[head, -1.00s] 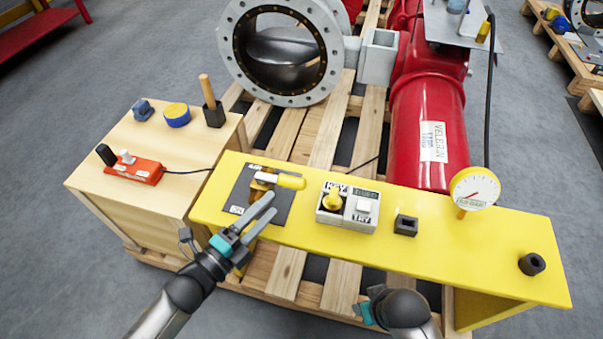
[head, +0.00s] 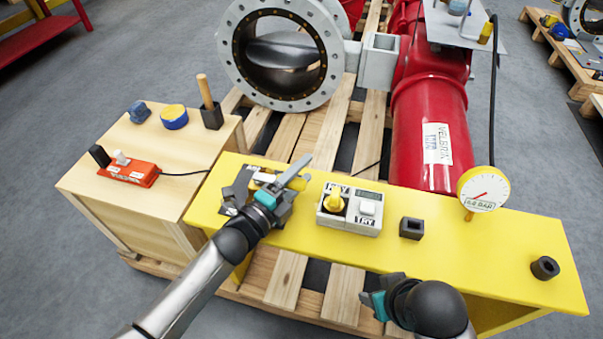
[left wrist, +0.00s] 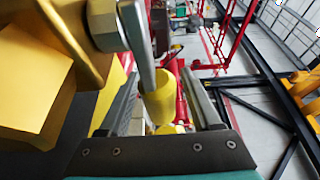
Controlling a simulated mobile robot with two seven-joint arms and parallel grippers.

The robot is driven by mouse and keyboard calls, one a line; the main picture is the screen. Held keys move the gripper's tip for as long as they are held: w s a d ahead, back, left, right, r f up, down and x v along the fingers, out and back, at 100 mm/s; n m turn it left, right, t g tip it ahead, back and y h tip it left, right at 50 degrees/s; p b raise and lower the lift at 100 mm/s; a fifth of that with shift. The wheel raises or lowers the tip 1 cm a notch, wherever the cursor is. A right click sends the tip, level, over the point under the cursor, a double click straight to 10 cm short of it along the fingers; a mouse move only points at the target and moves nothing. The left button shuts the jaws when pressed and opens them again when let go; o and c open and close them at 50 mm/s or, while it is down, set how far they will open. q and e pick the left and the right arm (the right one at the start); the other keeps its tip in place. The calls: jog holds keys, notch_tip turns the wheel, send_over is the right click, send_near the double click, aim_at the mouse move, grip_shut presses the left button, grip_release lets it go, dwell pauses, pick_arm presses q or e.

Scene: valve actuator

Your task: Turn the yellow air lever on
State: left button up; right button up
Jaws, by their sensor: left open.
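The yellow air lever (head: 262,178) is on a dark plate at the left end of the yellow bench, partly hidden by my left gripper (head: 304,170). In the left wrist view the lever's yellow grip (left wrist: 162,104) and its metal stem lie between the two fingers of my left gripper (left wrist: 160,78). The fingers are apart, with a gap visible on the right of the grip. A brass valve body (left wrist: 85,35) fills the upper left of that view. My right gripper (head: 374,301) is at the bench's front edge; its fingers are mostly hidden.
A grey box with a yellow knob and white button (head: 350,208) stands right of the lever. A black block (head: 411,228) and a dial gauge (head: 483,190) are farther right on the yellow bench (head: 450,245). A wooden box (head: 125,185) with a red switch unit stands left.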

pick_arm(q)
grip_shut()
dwell(0.5)
dwell(0.9)
